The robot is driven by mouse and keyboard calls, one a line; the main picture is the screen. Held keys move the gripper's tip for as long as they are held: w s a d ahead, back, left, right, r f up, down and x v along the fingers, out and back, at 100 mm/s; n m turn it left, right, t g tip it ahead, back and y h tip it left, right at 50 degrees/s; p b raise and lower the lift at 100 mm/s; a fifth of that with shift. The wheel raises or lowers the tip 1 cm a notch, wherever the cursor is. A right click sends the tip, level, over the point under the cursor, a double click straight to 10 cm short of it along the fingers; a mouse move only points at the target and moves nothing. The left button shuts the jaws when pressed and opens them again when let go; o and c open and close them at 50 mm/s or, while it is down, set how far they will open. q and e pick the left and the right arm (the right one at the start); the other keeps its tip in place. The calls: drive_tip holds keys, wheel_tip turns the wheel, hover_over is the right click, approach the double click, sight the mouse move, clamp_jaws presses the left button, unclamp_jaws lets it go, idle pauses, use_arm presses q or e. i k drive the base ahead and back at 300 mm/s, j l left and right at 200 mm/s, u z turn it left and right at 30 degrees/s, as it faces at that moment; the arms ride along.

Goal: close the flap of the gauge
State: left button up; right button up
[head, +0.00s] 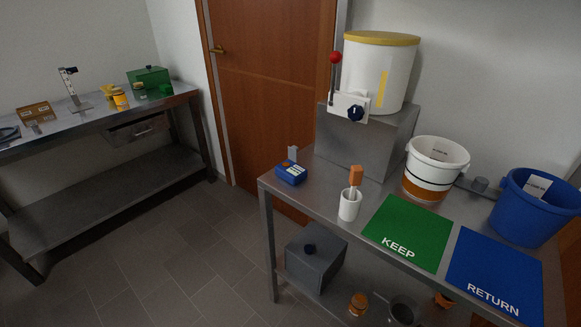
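A small blue box-shaped device (291,175), which looks like the gauge, sits at the left back corner of the right steel table. It has a light panel on its top. A small grey plate (293,154) stands upright at its back edge and looks like its flap, raised open. The hinge is too small to make out. Neither of my grippers shows in the head view.
Right of the device, a white cup (349,205) holds an orange-handled tool (355,176). A white tank with a tap (381,75) stands behind on a steel block (366,140). Green KEEP (408,225) and blue RETURN (495,270) mats, a white bucket (436,160) and a blue bucket (528,212) fill the right.

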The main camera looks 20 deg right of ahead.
sight(292, 151)
drive_tip(key=i+j+u, duration=0.55)
drive_tip(key=i+u, duration=0.15)
drive_tip(key=i, duration=0.25)
drive_tip(key=i+j, duration=0.15)
drive_tip(key=i, duration=0.45)
drive_tip(key=i+j+u, duration=0.15)
drive_tip(key=i, duration=0.45)
drive_tip(key=i+l+z, duration=0.1)
drive_tip(key=i+z, duration=0.15)
drive_tip(key=z, duration=0.25)
drive_tip(key=i+z, duration=0.2)
drive_tip(key=z, duration=0.3)
drive_tip(key=i+j+z, duration=0.15)
drive_tip(key=z, duration=0.3)
drive_tip(key=i+j+z, duration=0.2)
drive_tip(key=z, duration=0.3)
drive_tip(key=i+j, duration=0.05)
drive_tip(key=i, duration=0.05)
